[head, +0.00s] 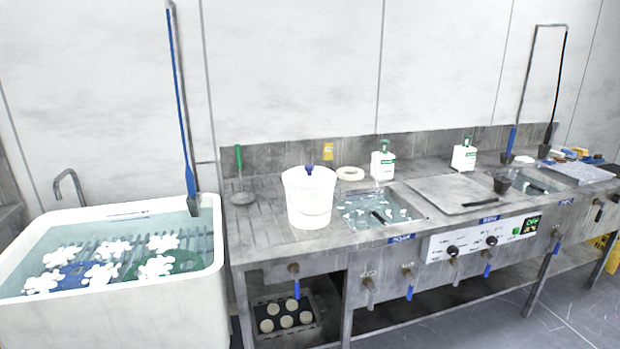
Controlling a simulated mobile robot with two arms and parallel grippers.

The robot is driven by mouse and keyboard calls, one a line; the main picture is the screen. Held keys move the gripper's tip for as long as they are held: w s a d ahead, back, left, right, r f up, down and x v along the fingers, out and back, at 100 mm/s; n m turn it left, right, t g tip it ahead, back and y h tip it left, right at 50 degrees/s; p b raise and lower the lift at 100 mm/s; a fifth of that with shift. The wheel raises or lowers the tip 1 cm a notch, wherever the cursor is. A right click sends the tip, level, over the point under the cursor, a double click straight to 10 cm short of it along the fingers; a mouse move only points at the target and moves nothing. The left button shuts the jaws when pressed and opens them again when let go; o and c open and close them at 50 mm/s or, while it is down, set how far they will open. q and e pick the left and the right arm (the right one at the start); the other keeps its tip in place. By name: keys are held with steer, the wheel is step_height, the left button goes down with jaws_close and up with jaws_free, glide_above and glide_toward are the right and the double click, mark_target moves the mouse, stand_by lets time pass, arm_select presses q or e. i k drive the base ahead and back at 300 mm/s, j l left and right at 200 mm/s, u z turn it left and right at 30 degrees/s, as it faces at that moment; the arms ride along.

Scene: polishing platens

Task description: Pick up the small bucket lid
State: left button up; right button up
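A white bucket (309,205) stands upright on the steel counter, left of the first sink. Its white lid (309,176) appears to sit on top, with a small blue knob (309,169) at its middle. Neither of my grippers shows in the head view.
A white tub (110,318) of water with white, blue and green pieces stands at the left. The steel counter (262,240) holds a sink (375,211), white bottles (383,163), a white ring (350,173) and a green-handled tool (239,160). Grey floor (500,325) lies open in front.

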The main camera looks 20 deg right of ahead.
mark_target(307, 176)
steer(key=i+l+u, duration=0.1)
steer(key=i+l, duration=0.2)
steer(key=i+l+u, duration=0.1)
steer(key=i+l, duration=0.15)
steer(key=l, duration=0.3)
steer(key=i+l+u, duration=0.1)
steer(key=i+l, duration=0.2)
steer(key=l, duration=0.15)
